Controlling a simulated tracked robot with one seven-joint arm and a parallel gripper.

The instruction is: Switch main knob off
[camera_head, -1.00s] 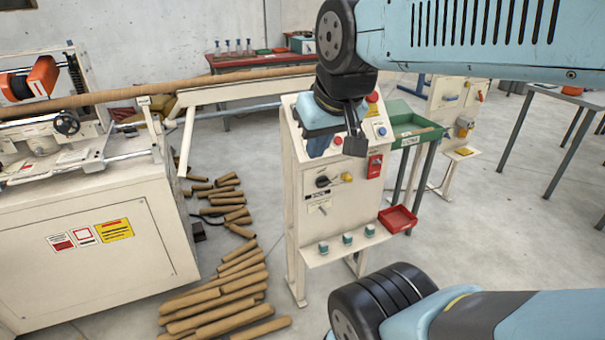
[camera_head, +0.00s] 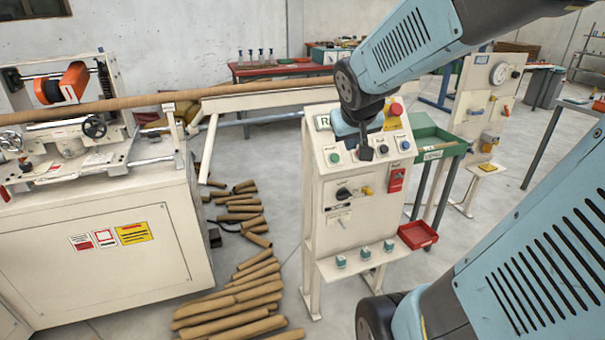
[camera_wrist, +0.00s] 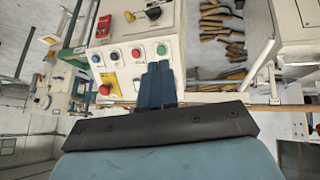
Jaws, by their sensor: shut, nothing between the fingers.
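The control cabinet (camera_head: 325,235) stands in the middle of the head view. A black rotary knob (camera_head: 343,194), probably the main knob, sits on its upright front face beside a small yellow knob (camera_head: 367,190). In the wrist view the black knob (camera_wrist: 152,13) shows at the top, upside down. My gripper (camera_head: 366,153) is shut and empty, in front of the sloped button panel and above the black knob in the picture. In the wrist view my closed fingers (camera_wrist: 158,68) point at the cabinet near the green button (camera_wrist: 161,49). Contact cannot be told.
A red emergency button (camera_head: 396,109) and several small buttons are on the sloped panel. A red box (camera_head: 397,179) and a red tray (camera_head: 418,235) are at the cabinet's right side. Cardboard tubes (camera_head: 235,305) lie on the floor to the left, beside the winder (camera_head: 110,270).

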